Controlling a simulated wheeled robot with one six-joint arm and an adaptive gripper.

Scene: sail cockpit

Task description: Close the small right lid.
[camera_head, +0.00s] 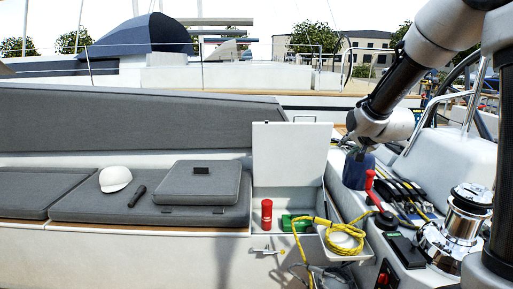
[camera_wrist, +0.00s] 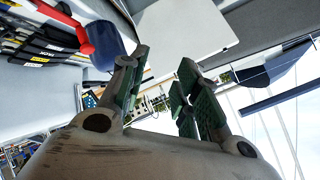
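The small right lid (camera_head: 290,155) is a white panel standing upright, open, behind the locker (camera_head: 287,217) at the right end of the bench. In the wrist view the white panel (camera_wrist: 187,28) fills the top middle, beyond the fingers. My gripper (camera_wrist: 163,62) is open, with its two green-padded fingers apart and nothing between them. In the head view my arm reaches in from the upper right, and its wrist is to the right of the lid. The fingers are mostly hidden there, and I cannot tell their exact distance to the lid.
A blue holder (camera_head: 356,171), a red handle (camera_head: 371,184) and a chrome winch (camera_head: 463,221) stand near my arm.

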